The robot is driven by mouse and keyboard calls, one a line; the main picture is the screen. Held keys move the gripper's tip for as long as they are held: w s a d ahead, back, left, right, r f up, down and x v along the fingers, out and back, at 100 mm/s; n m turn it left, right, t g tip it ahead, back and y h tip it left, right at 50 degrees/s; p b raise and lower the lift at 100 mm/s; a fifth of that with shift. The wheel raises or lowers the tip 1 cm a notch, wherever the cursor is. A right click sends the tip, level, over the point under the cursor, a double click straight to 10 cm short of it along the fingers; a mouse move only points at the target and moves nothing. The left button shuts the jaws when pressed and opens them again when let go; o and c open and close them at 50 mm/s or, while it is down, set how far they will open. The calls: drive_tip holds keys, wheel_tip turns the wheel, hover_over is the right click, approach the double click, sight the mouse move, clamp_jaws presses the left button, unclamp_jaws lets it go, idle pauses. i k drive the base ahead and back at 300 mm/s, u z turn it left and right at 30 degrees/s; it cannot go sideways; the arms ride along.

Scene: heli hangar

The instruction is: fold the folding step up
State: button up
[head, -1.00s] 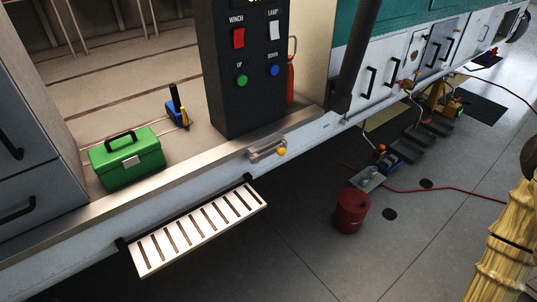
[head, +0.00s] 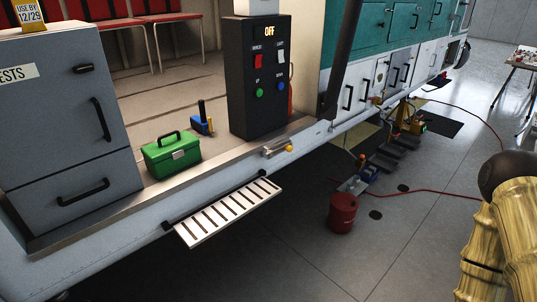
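The folding step (head: 228,211) is a pale slatted panel in the head view, left of the middle. It sticks out from the helicopter's side below the door sill, held at two dark hinges, and lies folded down, roughly flat. A metal latch handle with a yellow knob (head: 289,149) sits on the sill edge just above the step's right end. My arm (head: 500,235), yellowish and jointed, shows at the right edge, well apart from the step. My gripper is not in view.
A green toolbox (head: 171,155) and a black control panel (head: 258,80) stand on the cabin floor above the step. A grey drawer cabinet (head: 70,120) is at left. A red drum (head: 342,213) stands on the hangar floor, with a red hose behind it. Floor before the step is clear.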

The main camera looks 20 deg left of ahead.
sight(200, 227)
drive_tip(key=u, duration=0.65)
drive_tip(key=i, duration=1)
